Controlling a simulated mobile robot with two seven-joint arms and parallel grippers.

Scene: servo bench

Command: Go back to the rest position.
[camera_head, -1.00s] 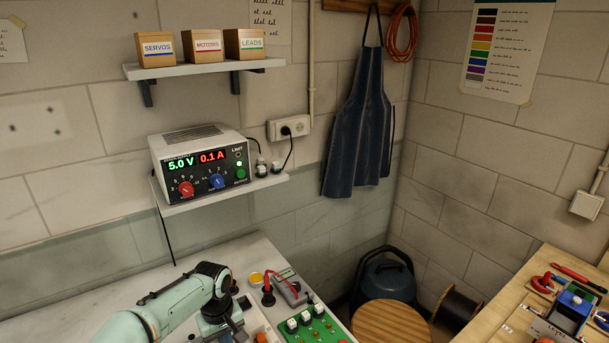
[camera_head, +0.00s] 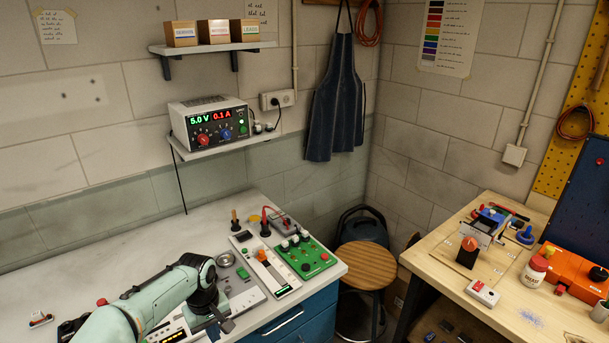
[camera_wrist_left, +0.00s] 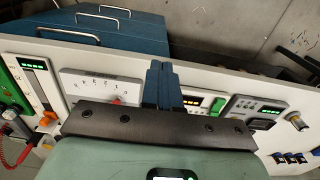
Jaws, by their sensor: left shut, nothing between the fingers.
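My left gripper (camera_head: 222,318) hangs over the white bench (camera_head: 60,275) near its front edge, beside a grey panel with a green button (camera_head: 242,272). In the left wrist view its two dark fingers (camera_wrist_left: 163,84) are together with nothing between them. They point across the bench edge toward the blue drawer unit (camera_wrist_left: 130,35). My left arm comes in from the lower left of the head view. My right gripper does not show.
The power supply (camera_head: 208,122) stands on a wall shelf reading 5.0 V and 0.1 A. A green board (camera_head: 308,262) and a slider panel (camera_head: 266,264) lie right of my gripper. A wooden stool (camera_head: 366,266) stands between the white bench and a wooden workbench (camera_head: 446,262).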

